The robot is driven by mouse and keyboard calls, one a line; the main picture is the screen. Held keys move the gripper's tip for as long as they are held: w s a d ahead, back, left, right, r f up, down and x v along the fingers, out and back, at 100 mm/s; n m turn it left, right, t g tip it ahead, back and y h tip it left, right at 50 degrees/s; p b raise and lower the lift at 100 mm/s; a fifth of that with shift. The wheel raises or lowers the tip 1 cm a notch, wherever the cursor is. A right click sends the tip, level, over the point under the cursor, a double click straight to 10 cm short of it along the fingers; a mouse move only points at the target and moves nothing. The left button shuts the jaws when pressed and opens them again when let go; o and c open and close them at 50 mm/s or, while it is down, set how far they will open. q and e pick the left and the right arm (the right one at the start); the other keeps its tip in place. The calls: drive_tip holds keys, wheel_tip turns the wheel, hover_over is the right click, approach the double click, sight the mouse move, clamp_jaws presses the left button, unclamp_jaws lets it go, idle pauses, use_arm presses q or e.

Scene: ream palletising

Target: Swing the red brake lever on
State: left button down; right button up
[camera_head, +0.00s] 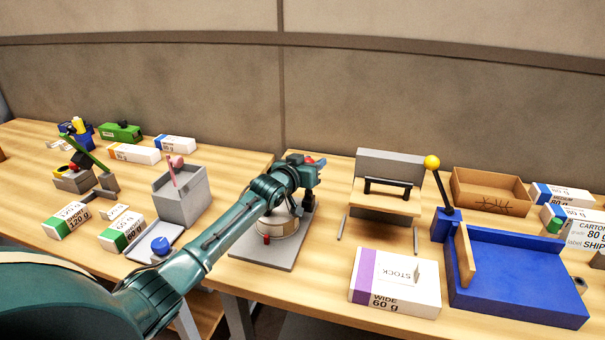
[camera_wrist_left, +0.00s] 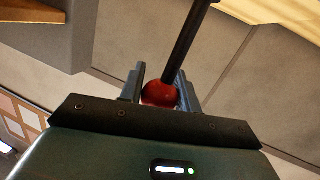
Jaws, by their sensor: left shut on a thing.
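My left gripper (camera_head: 312,172) reaches over a grey base plate (camera_head: 262,252) with a round pale turntable (camera_head: 277,226) on it. The gripper is shut on the red ball knob of the brake lever. In the left wrist view the red knob (camera_wrist_left: 160,93) sits between the two fingers, and its dark rod (camera_wrist_left: 187,45) runs up and to the right. In the head view only a little red shows at the fingertips; the arm hides most of the lever. My right gripper is not in view.
Right of the plate stand a grey stand with a black handle (camera_head: 388,187), a white and purple ream (camera_head: 395,282) and a blue tray (camera_head: 520,280) with a yellow-knobbed lever (camera_head: 432,162). A grey box (camera_head: 182,195) and several reams lie to the left.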

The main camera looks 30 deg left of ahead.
use_arm(q)
drive_tip(key=shift+g, duration=0.8)
drive_tip(key=shift+w+a+f+b, duration=0.15)
drive_tip(key=shift+w+f, duration=0.25)
drive_tip(key=shift+w, duration=0.3)
drive_tip(key=shift+w+a+f+b, duration=0.1)
drive_tip(key=shift+w+a+f, duration=0.1)
drive_tip(key=shift+w+f, duration=0.35)
drive_tip(key=shift+w+a+f+b, duration=0.15)
drive_tip(key=shift+w+f, duration=0.15)
drive_tip(key=shift+w, duration=0.5)
drive_tip(key=shift+f, duration=0.1)
drive_tip(key=c, duration=1.5)
unclamp_jaws()
drive_tip(key=o, duration=0.3)
drive_tip(key=shift+w, duration=0.2)
drive_tip(key=shift+o, duration=0.8)
drive_tip(key=shift+r, duration=0.3)
drive_tip(key=v, duration=1.3)
drive_tip(key=shift+s, duration=0.15)
drive_tip(key=shift+a, duration=0.1)
